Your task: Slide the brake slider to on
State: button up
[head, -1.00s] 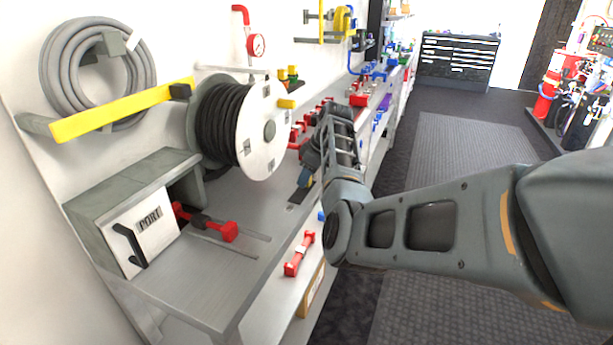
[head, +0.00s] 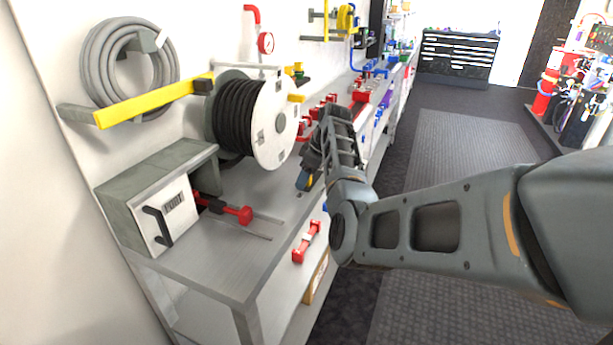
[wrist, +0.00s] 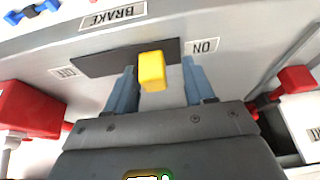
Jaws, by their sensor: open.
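The brake slider is a yellow knob (wrist: 152,70) on a dark slot plate (wrist: 100,59) in the wrist view. A BRAKE label (wrist: 113,16) lies beyond the plate. An ON label (wrist: 204,46) sits at the plate's right end, and another small label (wrist: 65,72), too small to read surely, at its left end. The knob stands nearer the ON end. My gripper (wrist: 158,78) is open, with one blue finger on each side of the knob and visible gaps between. In the head view my gripper (head: 305,181) is over the bench's front edge, and the slider is mostly hidden there.
A grey bench (head: 220,267) carries a cable reel (head: 272,125) and a grey PORT box (head: 150,215). Red fittings (wrist: 30,110) and (wrist: 297,80) flank my gripper in the wrist view.

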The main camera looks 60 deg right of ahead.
jog(key=v, duration=0.7)
jog(key=shift+s+r+b, duration=0.2)
jog(key=shift+r+b, duration=0.1)
jog(key=shift+r, duration=0.05)
dwell(0.5)
